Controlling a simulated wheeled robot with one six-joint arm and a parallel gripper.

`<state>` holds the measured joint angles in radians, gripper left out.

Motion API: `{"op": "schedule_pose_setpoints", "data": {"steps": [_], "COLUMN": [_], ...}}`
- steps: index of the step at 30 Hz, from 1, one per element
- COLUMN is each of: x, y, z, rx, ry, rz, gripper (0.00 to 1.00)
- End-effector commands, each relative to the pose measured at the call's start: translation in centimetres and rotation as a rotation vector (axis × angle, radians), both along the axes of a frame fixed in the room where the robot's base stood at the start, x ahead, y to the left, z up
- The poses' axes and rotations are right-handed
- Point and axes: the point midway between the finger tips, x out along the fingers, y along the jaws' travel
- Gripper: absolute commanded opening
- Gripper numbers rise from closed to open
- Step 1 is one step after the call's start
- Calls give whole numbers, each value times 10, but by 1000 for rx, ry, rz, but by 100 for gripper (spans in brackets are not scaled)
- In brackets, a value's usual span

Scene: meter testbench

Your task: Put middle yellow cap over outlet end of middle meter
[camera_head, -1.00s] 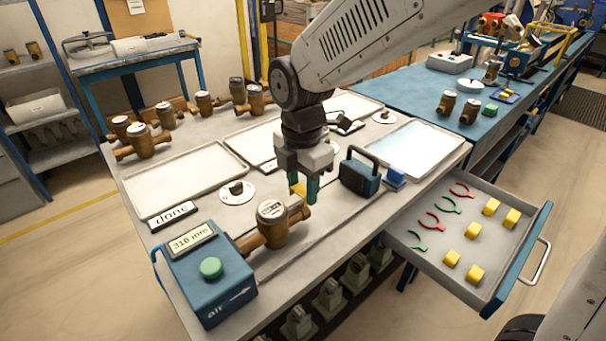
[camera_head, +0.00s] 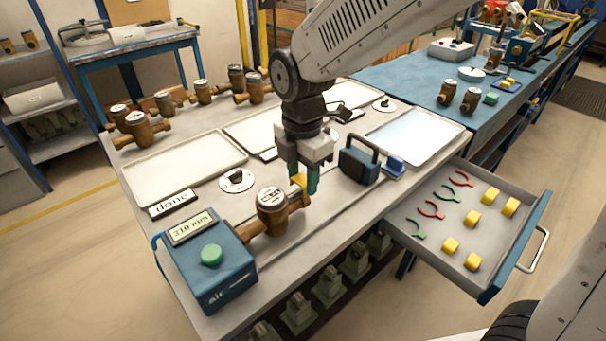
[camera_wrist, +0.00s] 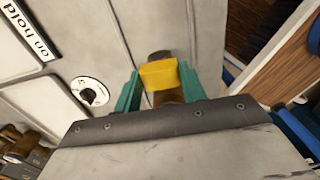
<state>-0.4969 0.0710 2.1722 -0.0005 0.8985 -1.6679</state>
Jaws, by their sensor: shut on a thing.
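My gripper (camera_head: 305,186) points down over the bench and is shut on a yellow cap (camera_head: 298,180). In the wrist view the cap (camera_wrist: 159,75) sits between the green fingertips (camera_wrist: 160,88). A brass meter (camera_head: 272,205) with a round white-faced dial lies against the blue air box (camera_head: 207,262). The gripper and cap are at the meter's free end, away from the box. That end is partly hidden by the fingers and cap. In the wrist view brown metal shows just below the cap. I cannot tell whether the cap touches the meter.
An open drawer (camera_head: 408,226) at the right holds several yellow caps and red and green clips. Several brass meters stand at the back left. A blue handled block (camera_head: 359,166) stands right of my gripper. Trays (camera_head: 183,198) and a "done" sign (camera_head: 173,204) lie behind the meter.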

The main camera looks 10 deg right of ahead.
Motion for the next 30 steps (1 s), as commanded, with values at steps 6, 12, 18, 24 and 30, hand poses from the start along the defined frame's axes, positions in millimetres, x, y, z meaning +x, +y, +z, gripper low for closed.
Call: {"op": "schedule_pose_setpoints", "data": {"steps": [6, 12, 18, 24, 30], "x": [0, 0, 0, -1, -1], "y": [0, 0, 0, 0, 0], "z": [0, -3, -9, -14, -14], "rx": [0, -1, -1, -1, -1], "ry": [0, 1, 1, 1, 1], "rz": [0, -1, 0, 0, 0], "gripper": [28, 28, 28, 28, 28]}}
